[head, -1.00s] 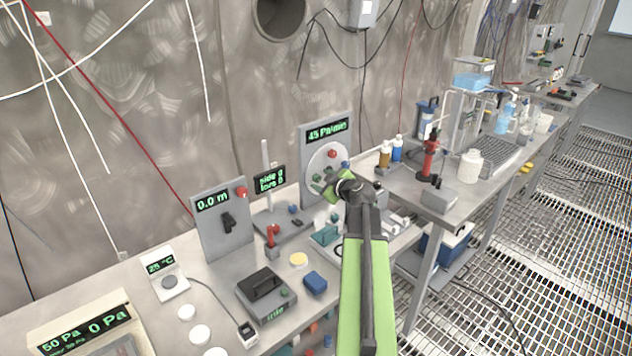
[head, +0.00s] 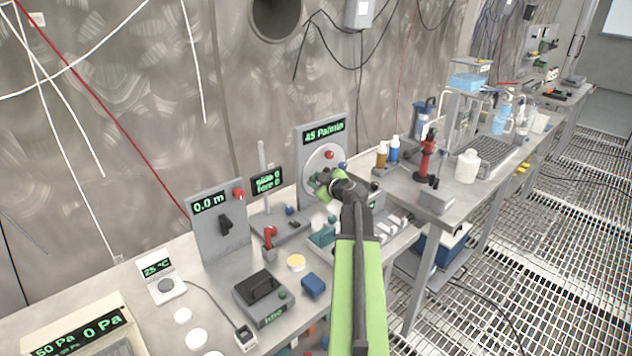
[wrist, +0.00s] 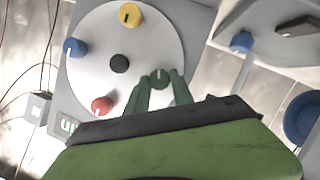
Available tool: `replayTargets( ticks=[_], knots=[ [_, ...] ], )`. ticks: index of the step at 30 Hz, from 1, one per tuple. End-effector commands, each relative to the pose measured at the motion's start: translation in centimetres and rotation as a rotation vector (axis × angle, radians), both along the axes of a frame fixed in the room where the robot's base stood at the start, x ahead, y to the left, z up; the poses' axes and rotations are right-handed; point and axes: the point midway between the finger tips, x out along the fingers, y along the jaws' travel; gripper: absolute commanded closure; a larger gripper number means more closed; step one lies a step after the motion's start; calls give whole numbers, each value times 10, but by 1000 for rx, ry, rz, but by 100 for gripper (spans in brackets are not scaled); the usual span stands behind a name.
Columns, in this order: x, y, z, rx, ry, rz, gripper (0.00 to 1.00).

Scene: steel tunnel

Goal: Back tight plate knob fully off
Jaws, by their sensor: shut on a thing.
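The white round plate (wrist: 90,45) is on a grey upright panel (head: 309,148) whose display reads 45 Pa/min. In the head view my gripper (head: 323,186) covers the plate's lower part and hides the green knob.
A 0.0 m panel (head: 222,235) with a black lever stands left of the plate. Brown and blue bottles (head: 394,149) stand to the right.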

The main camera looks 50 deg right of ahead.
Motion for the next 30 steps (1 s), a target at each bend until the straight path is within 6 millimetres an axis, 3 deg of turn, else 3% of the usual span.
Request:
replayTargets(
  ticks=[11,30],
  knots=[
    [-1,2,-6,-149,14,2,100],
    [-1,3,-12,-737,55,1,100]
  ],
)
